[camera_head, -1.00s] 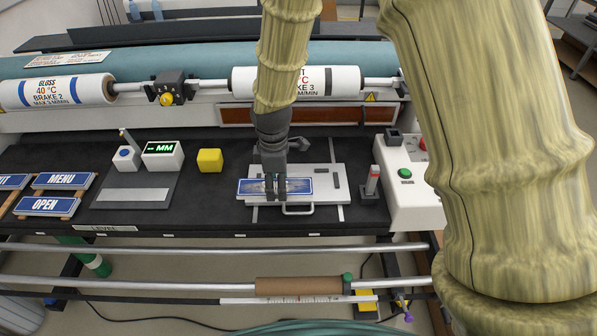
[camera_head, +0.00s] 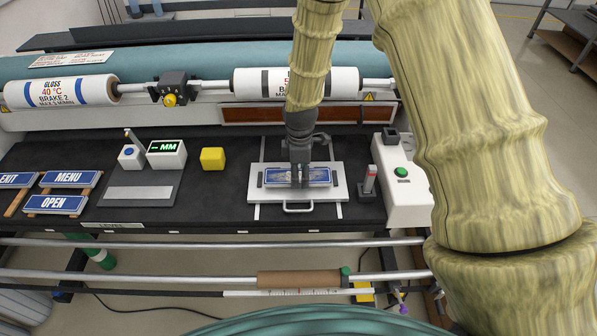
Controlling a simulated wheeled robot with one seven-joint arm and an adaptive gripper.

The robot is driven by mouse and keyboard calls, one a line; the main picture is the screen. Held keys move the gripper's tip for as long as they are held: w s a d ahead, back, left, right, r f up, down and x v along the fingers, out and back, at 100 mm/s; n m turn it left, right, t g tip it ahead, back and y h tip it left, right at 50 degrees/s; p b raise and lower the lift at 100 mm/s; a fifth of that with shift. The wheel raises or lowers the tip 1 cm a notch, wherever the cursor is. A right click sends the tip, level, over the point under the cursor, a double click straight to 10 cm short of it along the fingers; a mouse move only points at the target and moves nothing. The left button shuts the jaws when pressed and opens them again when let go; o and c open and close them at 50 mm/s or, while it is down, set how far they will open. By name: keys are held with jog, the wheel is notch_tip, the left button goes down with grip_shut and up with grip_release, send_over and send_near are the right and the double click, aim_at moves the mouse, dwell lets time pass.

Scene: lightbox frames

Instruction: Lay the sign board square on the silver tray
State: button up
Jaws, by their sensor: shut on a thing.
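The sign board (camera_head: 318,177), blue with a white border, lies lengthwise across the silver tray (camera_head: 340,191). Its long edges look about parallel to the tray's front edge. My gripper (camera_head: 299,184) reaches down from above and is shut on the board near its middle, hiding part of its face. The tray is a pale flat plate with a handle at its front, and its rim shows around the board. I cannot tell whether the board touches the tray or is held just above it.
A yellow cube (camera_head: 212,158), a display unit (camera_head: 166,154) and several blue signs (camera_head: 55,204) are to the left. Rollers run behind.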

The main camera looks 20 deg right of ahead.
jog(key=shift+w+a+f, duration=0.1)
jog(key=shift+a+f, duration=0.05)
jog(key=shift+f, duration=0.25)
jog(key=shift+f, duration=0.2)
jog(key=o, duration=1.1)
jog(key=shift+c, duration=0.2)
jog(key=shift+r, duration=0.1)
notch_tip(320, 180, up, 12)
jog(key=b, duration=0.4)
jog(key=shift+r, duration=0.15)
